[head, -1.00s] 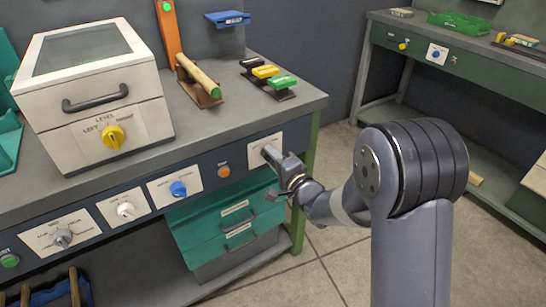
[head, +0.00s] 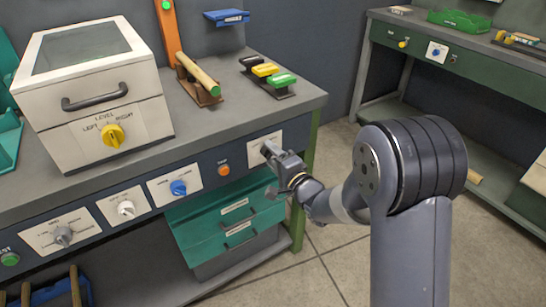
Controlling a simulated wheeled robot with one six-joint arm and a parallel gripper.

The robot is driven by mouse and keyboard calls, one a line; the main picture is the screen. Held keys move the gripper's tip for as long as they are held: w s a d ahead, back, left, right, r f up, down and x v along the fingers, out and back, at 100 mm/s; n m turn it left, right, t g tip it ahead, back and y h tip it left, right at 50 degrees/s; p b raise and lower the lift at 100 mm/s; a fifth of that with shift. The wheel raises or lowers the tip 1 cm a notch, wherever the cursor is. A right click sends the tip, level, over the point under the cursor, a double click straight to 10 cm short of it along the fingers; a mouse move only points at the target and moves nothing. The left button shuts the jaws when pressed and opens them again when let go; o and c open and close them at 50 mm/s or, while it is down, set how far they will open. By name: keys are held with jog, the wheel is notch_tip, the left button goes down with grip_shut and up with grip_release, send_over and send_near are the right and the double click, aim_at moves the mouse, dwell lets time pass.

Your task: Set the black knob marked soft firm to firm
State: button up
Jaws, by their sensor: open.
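My gripper (head: 272,154) is at the rightmost white label plate (head: 258,142) on the dark front panel of the left bench. Its jaws are open. The black knob marked soft firm cannot be made out; the gripper covers much of that plate, and the plate's print is too small to read. Whether the fingers touch anything there cannot be told.
Left along the panel are an orange button (head: 224,169), a blue knob (head: 178,188), a white knob (head: 126,209) and a grey knob (head: 63,236). A white box with a yellow knob (head: 112,135) stands on top.

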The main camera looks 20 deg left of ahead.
jog(key=v, duration=1.1)
jog(key=shift+p, duration=0.35)
jog(key=shift+a, duration=0.15)
jog(key=x, duration=1)
jog(key=shift+w+a+b, duration=0.3)
jog(key=shift+b, duration=0.05)
